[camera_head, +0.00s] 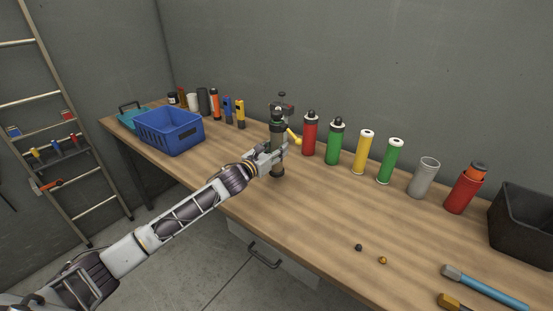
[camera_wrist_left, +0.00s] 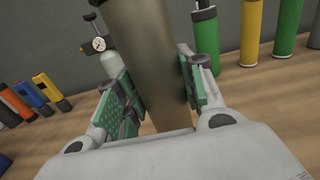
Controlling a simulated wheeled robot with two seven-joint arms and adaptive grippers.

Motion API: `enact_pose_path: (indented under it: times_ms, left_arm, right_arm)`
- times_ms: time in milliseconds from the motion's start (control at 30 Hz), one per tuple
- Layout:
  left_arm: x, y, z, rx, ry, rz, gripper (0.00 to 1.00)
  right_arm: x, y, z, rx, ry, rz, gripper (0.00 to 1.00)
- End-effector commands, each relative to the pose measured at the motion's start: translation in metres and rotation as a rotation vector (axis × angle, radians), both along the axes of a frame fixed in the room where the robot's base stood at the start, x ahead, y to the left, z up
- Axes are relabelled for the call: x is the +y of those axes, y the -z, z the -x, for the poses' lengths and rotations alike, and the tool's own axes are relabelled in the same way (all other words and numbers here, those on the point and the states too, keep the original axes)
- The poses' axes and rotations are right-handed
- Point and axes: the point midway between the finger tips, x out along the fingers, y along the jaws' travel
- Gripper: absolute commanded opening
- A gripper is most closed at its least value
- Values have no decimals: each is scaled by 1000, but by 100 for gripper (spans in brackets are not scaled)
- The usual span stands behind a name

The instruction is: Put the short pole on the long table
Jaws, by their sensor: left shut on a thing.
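The short pole (camera_head: 277,168) looks like the dark grey-brown upright cylinder with a black top in the head view. My left gripper (camera_head: 269,157) is shut on it from the left. In the left wrist view the pole (camera_wrist_left: 148,60) stands between the two green-padded fingers of my left gripper (camera_wrist_left: 158,90). The pole is over the long table (camera_head: 310,205), a wooden-topped bench along the wall. I cannot tell whether its lower end touches the tabletop. My right gripper is not in view.
A silver bottle with a gauge (camera_wrist_left: 110,62) stands close behind the pole. Red (camera_head: 310,138), green and yellow canisters line the back. A blue basket (camera_head: 170,132) is at left, a black bin (camera_head: 520,225) at right. The front middle of the table is mostly clear.

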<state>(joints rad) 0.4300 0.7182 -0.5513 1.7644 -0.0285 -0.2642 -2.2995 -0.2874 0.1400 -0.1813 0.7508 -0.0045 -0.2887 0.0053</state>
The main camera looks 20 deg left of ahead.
Motion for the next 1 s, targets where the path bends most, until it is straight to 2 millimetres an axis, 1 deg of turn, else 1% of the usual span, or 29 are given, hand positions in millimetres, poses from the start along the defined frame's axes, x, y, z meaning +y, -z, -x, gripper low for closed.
enact_pose_path:
  times_ms: [267, 367, 467, 600, 700, 900, 1000]
  left_arm:
    - [0, -2, 0, -3, 0, 1, 3]
    - [0, 3, 0, -1, 0, 3, 3]
    - [0, 12, 0, -1, -1, 4, 3]
    - [0, 27, 0, 0, 0, 3, 3]
    - [0, 34, 0, -2, 0, 4, 3]
    - [0, 35, 0, -4, 0, 1, 3]
    - [0, 35, 0, -3, 0, 1, 3]
  right_arm:
    - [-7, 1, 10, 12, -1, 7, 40]
    - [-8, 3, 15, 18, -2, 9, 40]
    - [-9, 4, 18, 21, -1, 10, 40]
    - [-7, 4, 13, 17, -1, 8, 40]
    - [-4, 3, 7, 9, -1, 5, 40]
    - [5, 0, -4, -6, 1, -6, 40]
    - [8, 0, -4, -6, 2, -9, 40]
